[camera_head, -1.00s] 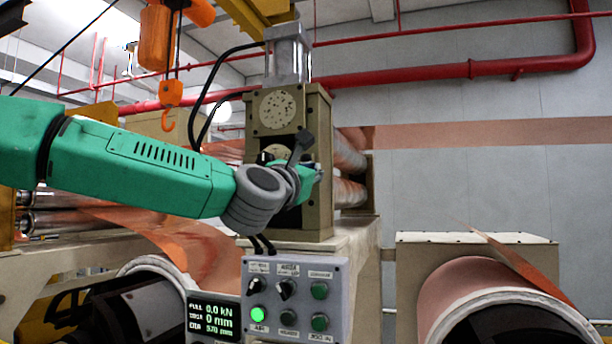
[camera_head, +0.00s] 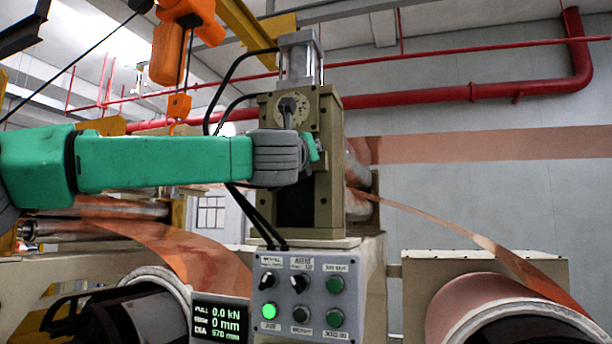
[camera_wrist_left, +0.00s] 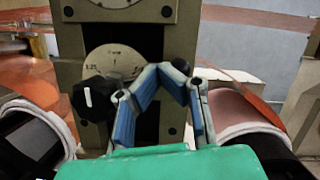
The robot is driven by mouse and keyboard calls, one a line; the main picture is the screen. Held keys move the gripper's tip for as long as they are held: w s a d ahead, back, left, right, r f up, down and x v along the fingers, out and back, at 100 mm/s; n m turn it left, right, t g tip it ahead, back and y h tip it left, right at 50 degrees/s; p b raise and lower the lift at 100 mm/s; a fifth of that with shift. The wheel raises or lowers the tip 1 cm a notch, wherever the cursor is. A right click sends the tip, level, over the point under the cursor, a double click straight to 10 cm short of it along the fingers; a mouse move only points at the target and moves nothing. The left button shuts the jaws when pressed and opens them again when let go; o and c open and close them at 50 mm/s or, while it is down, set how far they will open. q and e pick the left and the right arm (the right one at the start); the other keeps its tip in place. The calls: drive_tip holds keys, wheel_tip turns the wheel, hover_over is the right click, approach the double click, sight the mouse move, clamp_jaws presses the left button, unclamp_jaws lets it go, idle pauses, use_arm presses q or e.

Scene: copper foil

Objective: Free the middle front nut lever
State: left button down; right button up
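A black knob-like lever with a white mark (camera_wrist_left: 92,98) shows in the left wrist view, at the lower left of a pale dial (camera_wrist_left: 108,64) on the machine's beige front housing (camera_head: 327,190). In the head view my wrist hides this dial and lever. My left gripper (camera_head: 314,148) is in front of the housing. In the left wrist view its blue-padded fingers (camera_wrist_left: 168,72) lean together and meet at the tips, with nothing visible between them. My right gripper is not in view.
A grey control panel (camera_head: 301,281) with knobs and green buttons stands below, beside a small display (camera_head: 221,320). Black cables (camera_head: 262,212) hang left of the housing. An orange hoist (camera_head: 168,52) hangs at upper left. A copper roll (camera_head: 470,305) is at lower right.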

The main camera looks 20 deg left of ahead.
use_arm(q)
drive_tip(key=shift+s+d, duration=0.1)
drive_tip(key=shift+d, duration=0.35)
drive_tip(key=shift+s+d+m+h, duration=0.1)
drive_tip(key=shift+d+m+h, duration=0.2)
drive_tip(key=shift+h, duration=0.1)
